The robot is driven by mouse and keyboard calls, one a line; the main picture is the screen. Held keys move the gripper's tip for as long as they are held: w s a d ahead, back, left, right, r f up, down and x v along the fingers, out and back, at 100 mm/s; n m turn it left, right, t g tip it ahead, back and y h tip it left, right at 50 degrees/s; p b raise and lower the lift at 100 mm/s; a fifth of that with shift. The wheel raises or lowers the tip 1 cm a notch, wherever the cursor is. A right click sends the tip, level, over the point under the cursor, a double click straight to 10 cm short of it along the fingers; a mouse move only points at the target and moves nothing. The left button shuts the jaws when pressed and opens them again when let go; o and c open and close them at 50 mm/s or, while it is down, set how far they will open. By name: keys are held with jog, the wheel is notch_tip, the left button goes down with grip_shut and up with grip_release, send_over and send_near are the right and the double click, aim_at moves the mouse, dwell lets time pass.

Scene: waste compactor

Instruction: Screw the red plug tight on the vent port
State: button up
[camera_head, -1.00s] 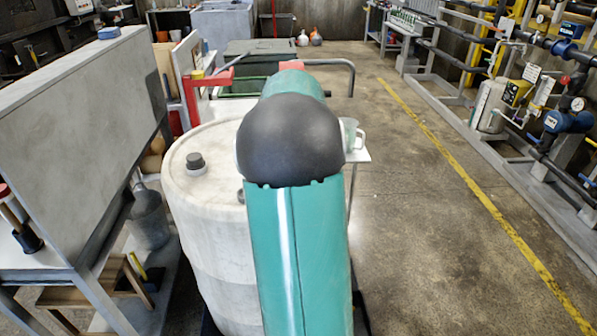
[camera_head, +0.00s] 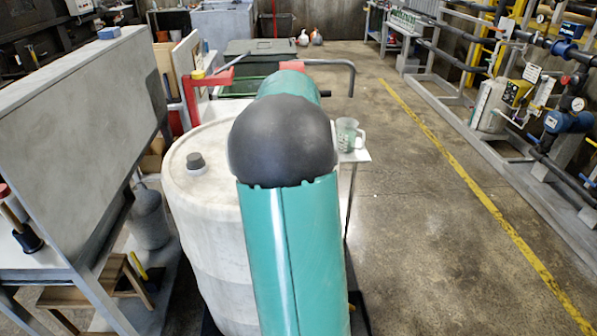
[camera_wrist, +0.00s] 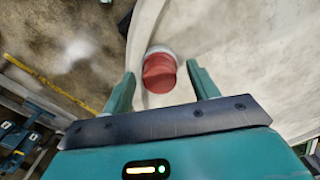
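The red plug (camera_wrist: 159,74) shows in the wrist view near the rim of the pale drum (camera_wrist: 222,35). A whitish ring (camera_wrist: 161,49) shows at its far end; I cannot tell whether this is the vent port or how far the plug is seated. My gripper (camera_wrist: 160,71) is open, with one finger on each side of the plug and visible gaps between. In the head view the drum (camera_head: 205,255) stands left of my green arm, which hides the plug and my gripper.
A grey cap (camera_head: 196,163) sits on the drum top. A clear mug (camera_head: 346,134) stands on a small shelf right of my arm. The floor (camera_head: 430,230) at right is clear up to the pipework.

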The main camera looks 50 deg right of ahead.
jog(key=shift+c, duration=0.4)
jog(key=n, duration=2)
jog(key=shift+n, duration=0.3)
jog(key=shift+c, duration=0.5)
jog(key=c, duration=1)
jog(key=m, duration=0.5)
